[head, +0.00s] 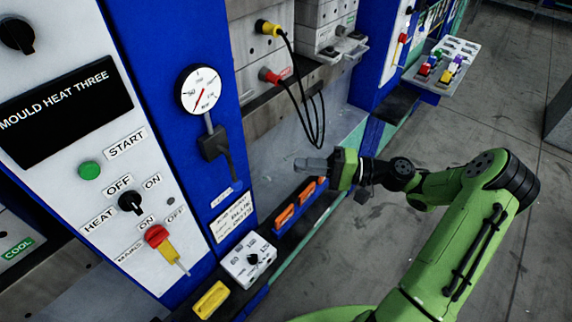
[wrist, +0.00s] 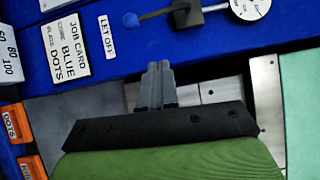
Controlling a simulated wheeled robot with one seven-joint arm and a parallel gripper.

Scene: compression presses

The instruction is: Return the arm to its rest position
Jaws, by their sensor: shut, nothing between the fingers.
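My gripper (head: 311,165) is at the end of my green arm, which reaches in from the lower right of the head view. It is held in front of the press, beside the blue column and below the hanging black cables. In the wrist view my gripper (wrist: 158,70) has its two grey fingers together with nothing between them. The fingertips point towards the blue column edge. I cannot tell their exact distance from it.
A white panel with a green START button (head: 89,170) and a dial gauge (head: 201,90) stand at left. A job card (wrist: 67,49) is on the blue surface. Grey floor is open at right.

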